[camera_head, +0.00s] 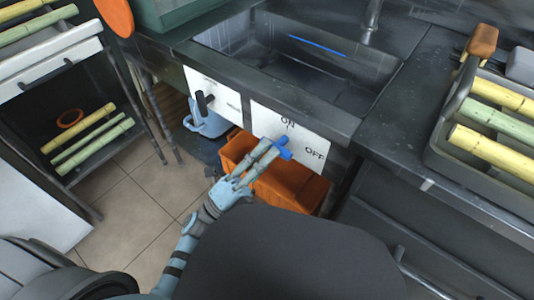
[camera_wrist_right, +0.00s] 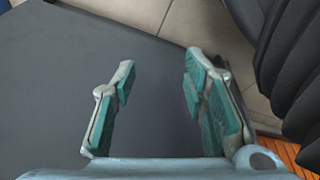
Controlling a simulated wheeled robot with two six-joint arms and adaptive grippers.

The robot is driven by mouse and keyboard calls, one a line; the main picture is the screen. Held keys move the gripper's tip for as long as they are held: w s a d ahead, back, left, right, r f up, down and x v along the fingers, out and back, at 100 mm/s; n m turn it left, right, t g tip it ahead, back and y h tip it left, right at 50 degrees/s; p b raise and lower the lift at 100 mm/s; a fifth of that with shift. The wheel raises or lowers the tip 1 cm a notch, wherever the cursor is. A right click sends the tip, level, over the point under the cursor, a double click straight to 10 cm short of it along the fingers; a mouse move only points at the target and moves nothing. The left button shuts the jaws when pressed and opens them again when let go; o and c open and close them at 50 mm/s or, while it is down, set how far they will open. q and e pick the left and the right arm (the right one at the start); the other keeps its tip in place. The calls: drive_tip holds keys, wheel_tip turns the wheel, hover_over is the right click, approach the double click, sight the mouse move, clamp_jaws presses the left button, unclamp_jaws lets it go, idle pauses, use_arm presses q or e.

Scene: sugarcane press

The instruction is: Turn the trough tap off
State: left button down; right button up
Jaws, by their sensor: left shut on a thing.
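The trough tap has a blue handle (camera_head: 284,153) in front of a white panel (camera_head: 302,134) marked ON at the top and OFF to the right. My left gripper (camera_head: 272,147) reaches up to the handle and is shut on it; its fingers hide part of the handle. The handle's exact angle is hard to tell. My right gripper (camera_wrist_right: 158,85) is open and empty in the right wrist view, above a dark grey surface. It does not show in the head view.
The sink trough (camera_head: 300,65) lies above the panel. A second white panel with a black handle (camera_head: 204,100) is to the left. An orange crate (camera_head: 290,188) and a blue jug (camera_head: 209,122) stand below. A grey tray (camera_head: 440,150) with cane pieces sits at right.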

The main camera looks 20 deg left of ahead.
use_arm(q)
drive_tip(key=shift+f, duration=0.1)
drive_tip(key=c, duration=1.5)
unclamp_jaws()
drive_tip(key=shift+o, duration=0.2)
drive_tip(key=v, duration=1.2)
